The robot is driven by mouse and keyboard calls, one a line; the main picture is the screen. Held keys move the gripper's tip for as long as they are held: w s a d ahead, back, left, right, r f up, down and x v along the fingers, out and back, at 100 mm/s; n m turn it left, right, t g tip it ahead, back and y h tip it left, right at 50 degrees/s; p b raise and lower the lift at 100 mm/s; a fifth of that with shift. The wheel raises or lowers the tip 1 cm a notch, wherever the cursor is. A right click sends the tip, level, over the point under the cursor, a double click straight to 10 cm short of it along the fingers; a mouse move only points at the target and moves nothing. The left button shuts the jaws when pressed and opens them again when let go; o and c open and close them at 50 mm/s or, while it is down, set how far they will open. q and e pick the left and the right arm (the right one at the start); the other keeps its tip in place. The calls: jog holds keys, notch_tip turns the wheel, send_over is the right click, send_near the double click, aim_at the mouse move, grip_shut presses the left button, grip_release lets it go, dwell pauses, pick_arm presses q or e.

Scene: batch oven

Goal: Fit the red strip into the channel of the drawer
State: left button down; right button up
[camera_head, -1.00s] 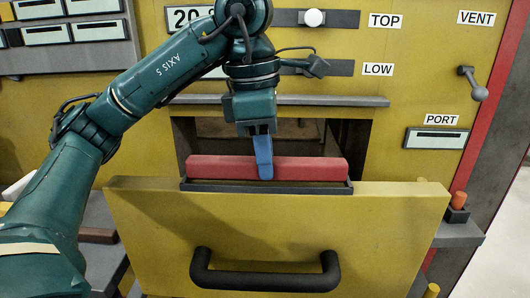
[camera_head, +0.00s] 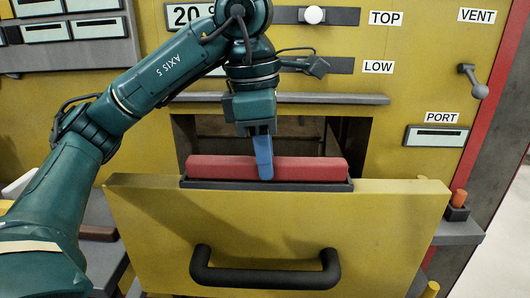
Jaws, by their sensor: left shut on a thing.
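The red strip (camera_head: 310,169) lies level along the top edge of the yellow drawer (camera_head: 390,225), at the dark channel (camera_head: 310,186). Its lower side meets the channel's rim in this view; how deep it sits I cannot tell. My left gripper (camera_head: 264,172) points down from above and is shut on the strip, a little left of the strip's middle. One blue finger shows in front of the strip; the other is hidden behind it. My right gripper is not in view.
The drawer has a black handle (camera_head: 265,280) and stands out from the dark oven opening (camera_head: 350,140). A grey ledge (camera_head: 350,99) runs above the opening. At right are an orange peg (camera_head: 460,198) in a dark holder and a vent lever (camera_head: 472,80).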

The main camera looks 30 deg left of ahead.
aim_at(254, 159)
pick_arm(q)
jog(key=shift+f+b, duration=0.3)
jog(key=shift+f, duration=0.2)
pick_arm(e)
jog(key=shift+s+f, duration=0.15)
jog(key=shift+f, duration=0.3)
pick_arm(q)
jog(key=c, duration=1.1)
grip_release()
jog(key=shift+s, duration=0.1)
jog(key=shift+c, duration=0.2)
jog(key=shift+f, duration=0.1)
jog(key=r, duration=0.1)
jog(key=r+p, duration=0.1)
jog(key=r, duration=0.2)
jog(key=shift+a+r+p, duration=0.25)
jog(key=shift+r+p, duration=0.15)
notch_tip(254, 159, up, 9)
jog(key=p, duration=0.3)
jog(key=shift+s+a+f, duration=0.15)
jog(key=shift+s+a, duration=0.25)
jog(key=shift+a, duration=0.05)
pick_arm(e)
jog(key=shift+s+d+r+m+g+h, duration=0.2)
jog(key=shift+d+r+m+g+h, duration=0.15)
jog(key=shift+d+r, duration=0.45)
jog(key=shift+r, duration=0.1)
